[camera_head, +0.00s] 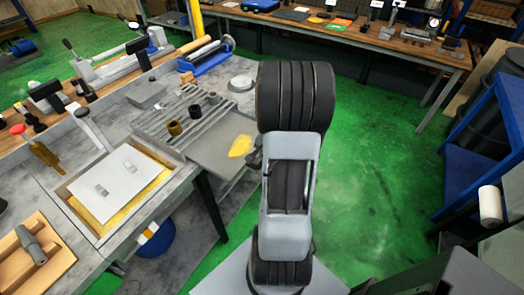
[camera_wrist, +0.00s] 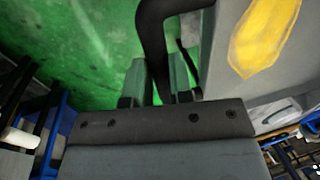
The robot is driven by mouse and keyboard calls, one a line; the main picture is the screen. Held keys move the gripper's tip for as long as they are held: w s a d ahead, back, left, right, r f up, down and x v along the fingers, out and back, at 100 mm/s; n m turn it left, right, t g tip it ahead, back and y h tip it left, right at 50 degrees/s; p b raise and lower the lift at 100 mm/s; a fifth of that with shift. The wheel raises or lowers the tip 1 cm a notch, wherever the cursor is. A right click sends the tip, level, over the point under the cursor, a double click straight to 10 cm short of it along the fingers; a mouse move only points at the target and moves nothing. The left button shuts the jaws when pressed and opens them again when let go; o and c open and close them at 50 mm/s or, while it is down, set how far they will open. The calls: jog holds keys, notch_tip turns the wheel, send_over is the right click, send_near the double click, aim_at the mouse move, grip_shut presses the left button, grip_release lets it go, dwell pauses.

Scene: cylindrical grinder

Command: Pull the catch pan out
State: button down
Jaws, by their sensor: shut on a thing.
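The catch pan (camera_head: 207,152) is a flat grey tray with a yellow patch (camera_head: 240,146) on it. It sticks out from the slatted bed at the right end of the bench, over the green floor. In the wrist view the pan (camera_wrist: 222,82) fills the upper right, with the yellow patch (camera_wrist: 262,38) on it. A dark curved handle (camera_wrist: 152,40) stands at its edge. My gripper (camera_wrist: 160,80) is shut on the handle, with one finger on each side. In the head view my own arm hides the gripper and most of the handle.
A white plate (camera_head: 112,185) lies in a yellow-lined tray on the left. Green floor (camera_head: 365,180) is open to the right. A blue shelf (camera_head: 470,170) stands at the far right.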

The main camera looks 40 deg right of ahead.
jog(key=shift+s, duration=0.3)
jog(key=c, duration=1)
grip_release()
jog(key=shift+r, duration=0.1)
jog(key=r, duration=0.4)
jog(key=s+r, duration=0.1)
jog(key=r, duration=0.4)
jog(key=s+r, duration=0.1)
jog(key=r, duration=0.3)
jog(key=shift+s+d+r, duration=0.2)
jog(key=shift+s+d, duration=0.05)
jog(key=shift+d, duration=0.15)
